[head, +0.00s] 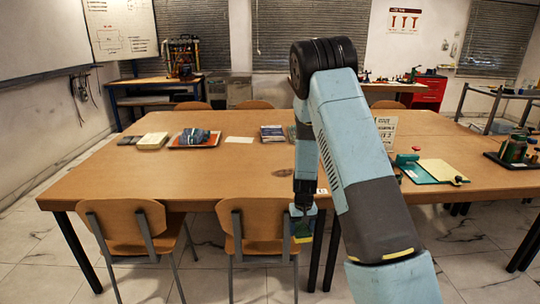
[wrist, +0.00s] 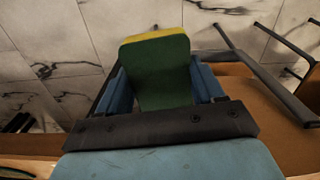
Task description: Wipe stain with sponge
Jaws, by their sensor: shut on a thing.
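My gripper (head: 302,212) hangs just off the near edge of the wooden table (head: 120,182), by the chair backs. It is shut on a green and yellow sponge (head: 303,238), which points down. In the wrist view the sponge (wrist: 158,68) shows a green face with a yellow edge, between the two blue fingers of my gripper (wrist: 160,85). A faint darker patch (head: 281,173) lies on the table top just left of my arm; I cannot tell for sure that it is the stain.
Two chairs (head: 125,226) (head: 252,224) stand at the table's near side, close to my gripper. A red tray (head: 176,147), books (head: 272,134) and a green clipboard (head: 415,172) lie on the table. The table's left front is clear.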

